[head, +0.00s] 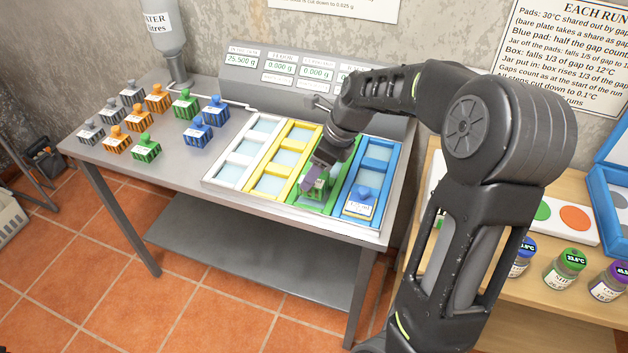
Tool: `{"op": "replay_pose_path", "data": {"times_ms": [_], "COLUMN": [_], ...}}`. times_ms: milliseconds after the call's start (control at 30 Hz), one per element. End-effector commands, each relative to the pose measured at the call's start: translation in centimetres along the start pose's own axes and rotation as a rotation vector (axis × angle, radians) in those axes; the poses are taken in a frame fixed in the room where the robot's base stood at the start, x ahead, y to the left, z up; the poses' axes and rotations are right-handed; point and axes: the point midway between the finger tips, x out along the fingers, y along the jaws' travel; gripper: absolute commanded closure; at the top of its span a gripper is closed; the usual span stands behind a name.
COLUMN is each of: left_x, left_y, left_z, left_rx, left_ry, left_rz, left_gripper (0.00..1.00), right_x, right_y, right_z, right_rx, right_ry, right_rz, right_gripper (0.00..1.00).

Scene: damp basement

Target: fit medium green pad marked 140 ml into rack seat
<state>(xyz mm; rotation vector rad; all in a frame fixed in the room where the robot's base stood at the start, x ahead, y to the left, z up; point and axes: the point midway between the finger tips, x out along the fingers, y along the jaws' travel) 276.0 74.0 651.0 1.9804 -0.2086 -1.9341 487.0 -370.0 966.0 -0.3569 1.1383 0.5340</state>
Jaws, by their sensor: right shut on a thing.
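My right gripper (317,174) reaches down over the green column of the rack (213,180), shut on a green pad (315,193). The held pad is partly hidden by the gripper, and its marking is too small to read. It is low over the front part of the green column (302,206); I cannot tell whether it rests in the seat or hangs just above it. A blue pad (361,201) sits in the front seat of the blue column, right of the gripper. The white and yellow columns hold no pads. My left gripper is not in view.
Loose grey, orange, green (145,148) and blue (199,132) pads stand on the left of the metal table (170,178). A display panel (285,72) stands behind the rack. A wooden table (550,230) with jars (565,266) is at the right.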

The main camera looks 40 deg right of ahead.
Motion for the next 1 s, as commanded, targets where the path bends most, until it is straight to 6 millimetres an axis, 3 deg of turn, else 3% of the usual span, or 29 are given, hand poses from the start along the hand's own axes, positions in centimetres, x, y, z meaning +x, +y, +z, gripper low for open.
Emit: {"op": "replay_pose_path", "data": {"times_ms": [233,667,700,933,1000], "left_x": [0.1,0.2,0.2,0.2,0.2], "left_y": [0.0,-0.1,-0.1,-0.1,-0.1], "left_z": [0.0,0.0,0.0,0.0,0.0], "left_rx": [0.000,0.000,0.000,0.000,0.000], "left_ry": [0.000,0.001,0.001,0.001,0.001], "left_rz": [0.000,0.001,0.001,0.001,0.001], "left_gripper": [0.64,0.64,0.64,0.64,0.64], "right_x": [3.0,3.5,3.5,3.4,3.4], "right_y": [0.0,0.0,0.0,0.0,0.0], "right_z": [-1.3,-1.5,-1.5,-1.5,-1.5], "right_rx": [0.002,0.001,0.001,0.001,0.001], "right_ry": [0.003,0.002,0.001,0.001,0.001], "right_rz": [0.001,0.001,0.001,0.001,0.001], "right_gripper": [0.86,0.86,0.43,0.25,0.25]}}
